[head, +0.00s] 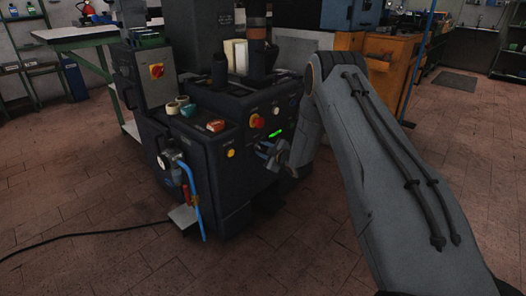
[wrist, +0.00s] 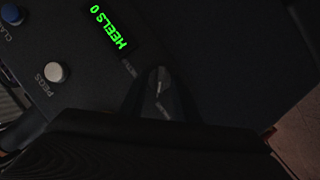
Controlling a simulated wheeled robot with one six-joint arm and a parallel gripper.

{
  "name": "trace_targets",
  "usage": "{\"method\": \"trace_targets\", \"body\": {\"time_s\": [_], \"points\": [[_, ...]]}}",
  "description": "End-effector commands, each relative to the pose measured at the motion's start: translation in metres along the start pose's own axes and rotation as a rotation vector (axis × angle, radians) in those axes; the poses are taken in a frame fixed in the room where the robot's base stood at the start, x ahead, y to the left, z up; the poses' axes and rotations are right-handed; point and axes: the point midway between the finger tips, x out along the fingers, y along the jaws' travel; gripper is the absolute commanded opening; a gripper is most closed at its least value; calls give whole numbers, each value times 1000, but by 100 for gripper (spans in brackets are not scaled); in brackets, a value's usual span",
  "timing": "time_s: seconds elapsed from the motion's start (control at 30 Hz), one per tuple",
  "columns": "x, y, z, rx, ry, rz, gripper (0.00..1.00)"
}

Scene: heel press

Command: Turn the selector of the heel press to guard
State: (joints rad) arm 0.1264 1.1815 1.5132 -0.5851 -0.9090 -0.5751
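The heel press (head: 218,190) is a dark floor-standing machine left of my arm in the head view. My gripper (head: 268,153) is at its front panel, below the green display. In the wrist view, the two dark fingers of my gripper (wrist: 160,75) stand either side of a small grey knob with a pale line, which looks like the selector (wrist: 161,87). The fingers are apart at this knob; whether they touch it is too dark to tell. The marks around the selector are not readable, so its setting is unclear.
A green display (wrist: 108,27) reads "HEELS 0". A white button (wrist: 55,72) labelled PEGS and a blue button (wrist: 11,14) are on the panel. A red emergency button (head: 257,120) sits above my gripper. A blue hose (head: 193,200) hangs at the press's left.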

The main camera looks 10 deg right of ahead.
Motion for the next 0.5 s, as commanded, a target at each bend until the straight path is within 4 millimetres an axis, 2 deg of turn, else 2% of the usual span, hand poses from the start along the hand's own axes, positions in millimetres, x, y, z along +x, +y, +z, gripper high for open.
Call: {"method": "trace_targets", "body": {"time_s": [0.17, 0.33, 0.5], "points": [[0, 0, 0, 0, 0, 0, 27], [0, 0, 0, 0, 0, 0, 0], [0, 0, 0, 2, 0, -1, 0]]}}
